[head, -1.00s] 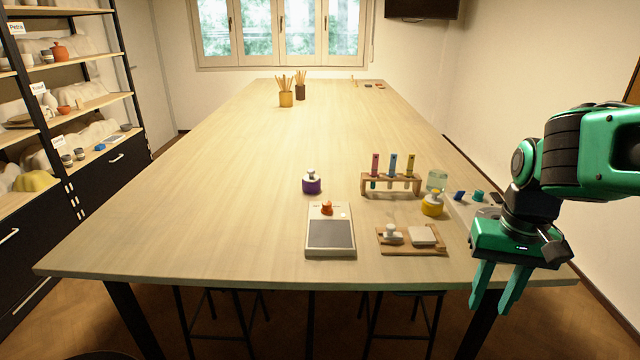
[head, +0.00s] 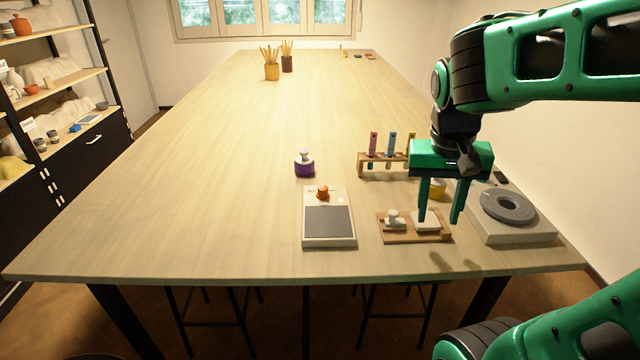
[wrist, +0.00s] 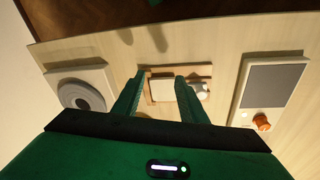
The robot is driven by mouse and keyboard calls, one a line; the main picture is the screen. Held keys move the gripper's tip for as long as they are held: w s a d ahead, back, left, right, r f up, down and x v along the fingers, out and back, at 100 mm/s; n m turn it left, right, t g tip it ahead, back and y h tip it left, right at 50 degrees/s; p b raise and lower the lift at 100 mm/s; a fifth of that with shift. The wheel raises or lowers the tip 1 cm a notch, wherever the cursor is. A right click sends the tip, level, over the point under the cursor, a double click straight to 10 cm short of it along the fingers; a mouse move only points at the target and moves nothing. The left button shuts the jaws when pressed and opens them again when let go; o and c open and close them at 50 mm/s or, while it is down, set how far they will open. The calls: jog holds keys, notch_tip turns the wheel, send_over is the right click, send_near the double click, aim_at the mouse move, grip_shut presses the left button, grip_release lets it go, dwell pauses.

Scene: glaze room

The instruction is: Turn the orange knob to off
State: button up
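The orange knob (head: 322,192) sits on the back part of a white box with a dark grey panel (head: 329,222). In the wrist view the orange knob (wrist: 261,121) is at the lower right, on the same box. My gripper (head: 438,222) is open and empty, with its fingers pointing down above the small wooden board, to the right of the box. In the wrist view its fingers (wrist: 155,85) are spread on either side of the board's white block. The knob's pointing direction is too small to tell.
The wooden board (head: 390,238) holds a small white weight (head: 393,216) and a white block (head: 426,217). A white device with a grey disc (head: 508,206) stands at right. The table's left side is clear.

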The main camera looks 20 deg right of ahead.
jog(key=w+a+r+t+h, duration=0.15)
jog(key=w+a+r, duration=0.25)
jog(key=w+a, duration=0.55)
jog(key=t, duration=0.2)
send_near(324, 188)
jog(key=shift+g+y, duration=0.25)
jog(key=shift+y, duration=0.2)
jog(key=x, duration=0.8)
jog(key=shift+w+d, duration=0.25)
jog(key=shift+w, duration=0.1)
jog(key=shift+r, duration=0.1)
grip_shut()
jog(key=shift+d, duration=0.1)
